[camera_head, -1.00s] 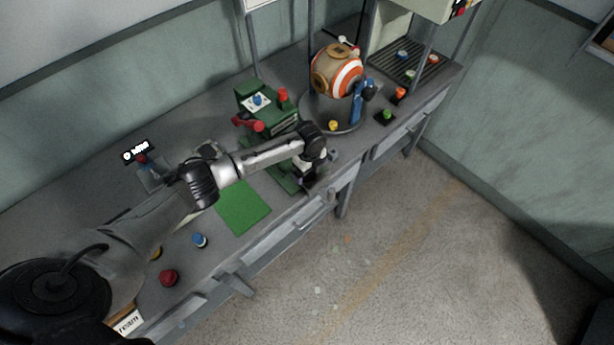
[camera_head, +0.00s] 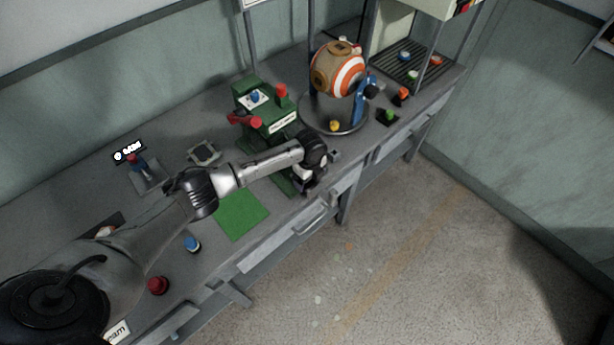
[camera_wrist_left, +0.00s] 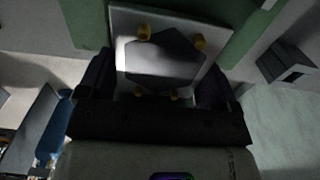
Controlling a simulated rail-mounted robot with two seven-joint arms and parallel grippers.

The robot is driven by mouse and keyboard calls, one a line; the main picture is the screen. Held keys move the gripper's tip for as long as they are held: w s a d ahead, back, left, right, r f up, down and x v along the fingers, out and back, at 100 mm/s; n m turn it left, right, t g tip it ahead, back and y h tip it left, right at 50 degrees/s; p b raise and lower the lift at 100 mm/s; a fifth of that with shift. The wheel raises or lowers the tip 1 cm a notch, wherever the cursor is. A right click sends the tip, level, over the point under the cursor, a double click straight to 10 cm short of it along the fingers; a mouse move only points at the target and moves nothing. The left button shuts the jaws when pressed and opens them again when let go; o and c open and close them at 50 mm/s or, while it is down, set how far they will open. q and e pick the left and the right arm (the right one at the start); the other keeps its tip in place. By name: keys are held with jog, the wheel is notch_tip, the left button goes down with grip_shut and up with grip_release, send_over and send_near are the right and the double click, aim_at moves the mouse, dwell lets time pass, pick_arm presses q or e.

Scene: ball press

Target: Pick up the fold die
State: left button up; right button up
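In the left wrist view a pale square plate (camera_wrist_left: 125,58) with a dark hexagonal face and several brass pins lies between the fingers of my left gripper (camera_wrist_left: 155,92); it looks like the fold die. One dark finger is at each side of its near edge. I cannot tell whether they touch it. Green surface shows beside and behind the plate. In the head view my left gripper (camera_head: 308,188) is low at the front end of the green press (camera_head: 270,118), near the bench's front edge. The die is not clear there. My right gripper is not in view.
A green mat (camera_head: 243,213) lies left of the gripper. An orange-striped ball machine (camera_head: 340,75) stands behind right. A blue knob (camera_head: 192,243) and a red knob (camera_head: 157,285) are on the front left bench. Drawers with handles (camera_head: 315,217) line the front.

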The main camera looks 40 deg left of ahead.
pick_arm(q)
jog(key=c, duration=0.5)
